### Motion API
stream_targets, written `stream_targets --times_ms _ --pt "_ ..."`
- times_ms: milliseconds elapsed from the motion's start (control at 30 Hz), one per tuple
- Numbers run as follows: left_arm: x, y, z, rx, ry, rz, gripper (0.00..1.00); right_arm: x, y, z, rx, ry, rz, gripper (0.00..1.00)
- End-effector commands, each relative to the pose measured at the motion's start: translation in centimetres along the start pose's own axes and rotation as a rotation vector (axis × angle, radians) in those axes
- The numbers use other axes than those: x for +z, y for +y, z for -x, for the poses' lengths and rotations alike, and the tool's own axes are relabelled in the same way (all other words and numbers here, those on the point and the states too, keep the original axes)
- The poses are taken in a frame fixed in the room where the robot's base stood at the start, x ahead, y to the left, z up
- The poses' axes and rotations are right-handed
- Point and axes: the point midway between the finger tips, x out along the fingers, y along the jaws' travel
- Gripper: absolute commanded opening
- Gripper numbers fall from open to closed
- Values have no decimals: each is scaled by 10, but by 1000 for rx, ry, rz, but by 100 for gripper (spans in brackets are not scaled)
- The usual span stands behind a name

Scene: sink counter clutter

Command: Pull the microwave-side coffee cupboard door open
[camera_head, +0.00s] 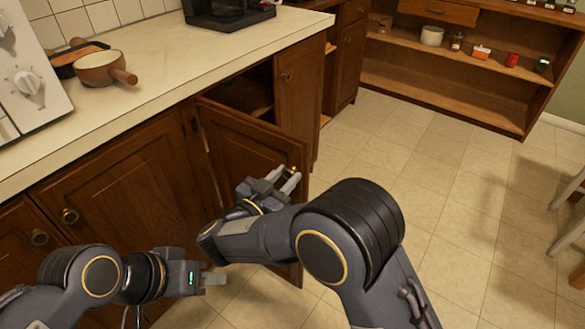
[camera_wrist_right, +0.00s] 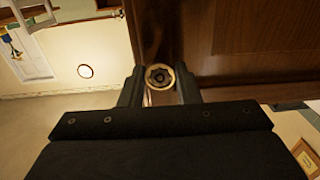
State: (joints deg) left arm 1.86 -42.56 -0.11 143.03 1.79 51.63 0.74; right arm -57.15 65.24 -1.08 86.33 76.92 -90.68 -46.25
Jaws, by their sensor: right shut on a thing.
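The brown wooden cupboard door (camera_head: 240,145) under the counter stands partly open, swung out from its hinges on the left. A dark gap shows behind its top edge. My right gripper (camera_head: 291,179) is at the door's free edge, shut on its round brass knob (camera_wrist_right: 159,76). In the right wrist view the knob sits between the two fingers, and the door panel (camera_wrist_right: 270,40) fills the upper right. My left gripper (camera_head: 214,279) is low in front of the cupboards, apart from the door. Its jaws are too unclear to judge.
A white appliance with a dial (camera_head: 28,85), a pan (camera_head: 100,68) and a black appliance (camera_head: 228,12) stand on the counter (camera_head: 165,60). Other closed doors (camera_head: 120,185) flank the open one. The tiled floor (camera_head: 430,180) to the right is clear, up to an open shelf (camera_head: 440,85).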

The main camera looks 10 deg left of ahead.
Motion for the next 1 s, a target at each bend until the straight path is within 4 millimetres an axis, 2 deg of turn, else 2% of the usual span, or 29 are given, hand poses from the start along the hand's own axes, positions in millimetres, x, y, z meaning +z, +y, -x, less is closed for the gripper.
stream_targets --times_ms 467,500,633,1000 --pt "0 0 1 0 0 0 36 -1 -1 4 15 3 -4 0" --pt "0 0 1 0 0 0 36 -1 -1 4 14 3 -3 33" --pt "0 0 1 0 0 0 36 -1 -1 4 14 3 -3 50" --pt "-1 0 1 0 0 0 36 0 0 3 13 1 -1 51"
